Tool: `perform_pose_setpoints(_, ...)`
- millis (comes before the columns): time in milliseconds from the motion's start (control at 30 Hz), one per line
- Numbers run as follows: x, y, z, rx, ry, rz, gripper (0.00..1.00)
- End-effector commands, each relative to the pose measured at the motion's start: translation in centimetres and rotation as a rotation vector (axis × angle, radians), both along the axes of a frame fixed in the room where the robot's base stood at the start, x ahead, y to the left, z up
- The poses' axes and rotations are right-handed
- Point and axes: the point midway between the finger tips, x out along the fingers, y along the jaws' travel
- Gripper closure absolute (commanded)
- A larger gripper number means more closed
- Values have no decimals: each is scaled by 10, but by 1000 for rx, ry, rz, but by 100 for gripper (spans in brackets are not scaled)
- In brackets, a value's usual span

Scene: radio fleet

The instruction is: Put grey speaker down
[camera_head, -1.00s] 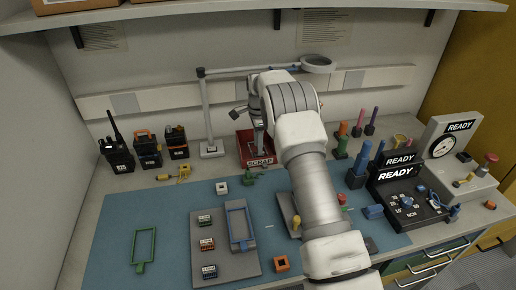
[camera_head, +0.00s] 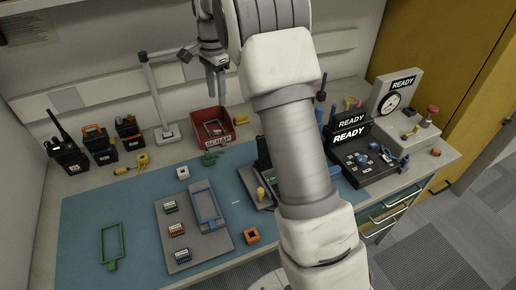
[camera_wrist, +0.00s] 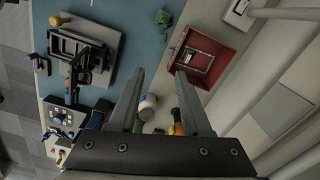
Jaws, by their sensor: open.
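A grey rectangular part (camera_head: 214,129) with a frame-like outline lies inside the red SCRAP bin (camera_head: 219,144); I cannot tell for sure that it is the grey speaker. In the wrist view the part (camera_wrist: 197,62) lies low in the red bin (camera_wrist: 222,49). My gripper (camera_head: 216,92) is above the bin, fingers pointing down. In the wrist view my gripper (camera_wrist: 159,74) has its fingers apart with nothing between their tips.
A lamp stand (camera_head: 160,95) rises left of the bin. Black radios (camera_head: 67,157) stand at the back left. A grey tray (camera_head: 165,235) holds small connectors and a blue frame. A green frame (camera_head: 112,245) lies on the blue mat (camera_head: 75,225). READY units stand on the right.

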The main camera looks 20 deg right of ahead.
Motion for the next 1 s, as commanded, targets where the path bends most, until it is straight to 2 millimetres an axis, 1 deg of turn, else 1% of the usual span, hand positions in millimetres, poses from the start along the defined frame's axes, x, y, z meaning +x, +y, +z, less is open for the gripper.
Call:
perform_pose_setpoints(33, -20, 0, 12, 3, -5, 48, 51)
perform_pose_setpoints(67, -31, 0, 17, 3, -8, 79, 51)
perform_pose_setpoints(100, -46, 0, 22, 4, -10, 121, 51)
perform_pose_setpoints(167, -70, 1, 29, 4, -15, 185, 51)
perform_pose_setpoints(200, -87, 1, 33, 5, -16, 228, 51)
perform_pose_setpoints(267, -111, 1, 38, 4, -23, 292, 51)
perform_pose_setpoints(300, -127, 2, 42, 3, -29, 334, 51)
perform_pose_setpoints(400, -163, 3, 51, -4, -58, 443, 51)
perform_pose_setpoints(500, -194, 4, 63, -22, -106, 553, 51)
perform_pose_setpoints(733, -253, 6, 87, -107, -247, 805, 51)
perform_pose_setpoints(867, -285, 6, 93, -174, -320, 941, 51)
perform_pose_setpoints(1000, -314, 6, 91, -251, -382, 1071, 51)
